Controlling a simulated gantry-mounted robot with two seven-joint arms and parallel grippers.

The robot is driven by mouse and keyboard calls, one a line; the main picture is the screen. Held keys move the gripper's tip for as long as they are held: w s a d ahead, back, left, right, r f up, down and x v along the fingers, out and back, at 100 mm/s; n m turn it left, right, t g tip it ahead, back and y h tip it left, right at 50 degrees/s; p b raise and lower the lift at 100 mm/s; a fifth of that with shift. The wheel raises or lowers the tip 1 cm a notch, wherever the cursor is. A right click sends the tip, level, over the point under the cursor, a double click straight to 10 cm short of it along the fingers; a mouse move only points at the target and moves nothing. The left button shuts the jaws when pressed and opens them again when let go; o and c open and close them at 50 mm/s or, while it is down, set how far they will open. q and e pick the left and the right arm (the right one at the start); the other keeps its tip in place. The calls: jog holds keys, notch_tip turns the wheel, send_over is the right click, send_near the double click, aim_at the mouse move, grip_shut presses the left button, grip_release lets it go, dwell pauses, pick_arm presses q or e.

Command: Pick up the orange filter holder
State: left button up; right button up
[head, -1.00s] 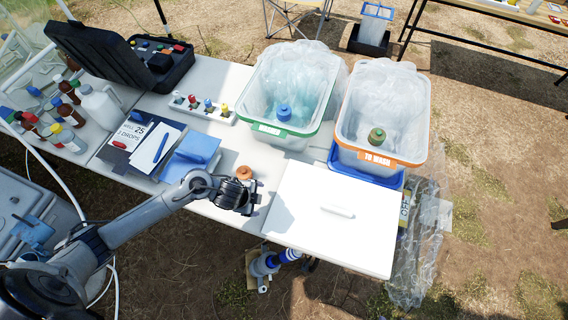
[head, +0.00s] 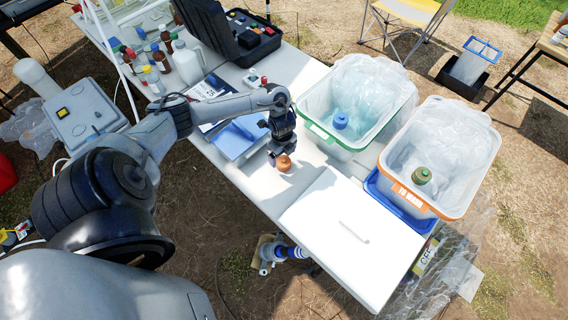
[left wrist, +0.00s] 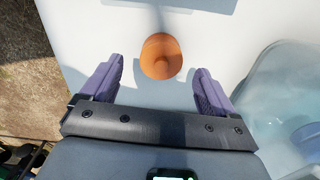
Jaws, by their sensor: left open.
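The orange filter holder (head: 284,163) is a small round orange piece with a knob on top. It rests on the white table, to the right of the blue tray. In the left wrist view the orange filter holder (left wrist: 161,57) sits just beyond the fingertips, centred between them. My left gripper (head: 279,155) is above and right by it in the head view, partly hiding it. In the left wrist view my left gripper (left wrist: 158,82) is open, with its two purple fingers apart and nothing between them. My right gripper is not in view.
The blue tray (head: 236,142) lies left of the gripper. A green-rimmed tub (head: 325,134) and an orange-rimmed tub (head: 412,202), both lined with plastic, stand to the right. A white cooler lid or board (head: 350,235) covers the table's front right. The table's front edge is close.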

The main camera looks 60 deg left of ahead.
aim_at(284, 161)
pick_arm(q)
jog(key=shift+w+d+f+b, duration=0.15)
jog(key=shift+f+b, duration=0.4)
jog(key=shift+f, duration=2)
jog(key=shift+c, duration=0.4)
jog(key=c, duration=1)
jog(key=shift+r, duration=0.15)
jog(key=shift+c, duration=0.2)
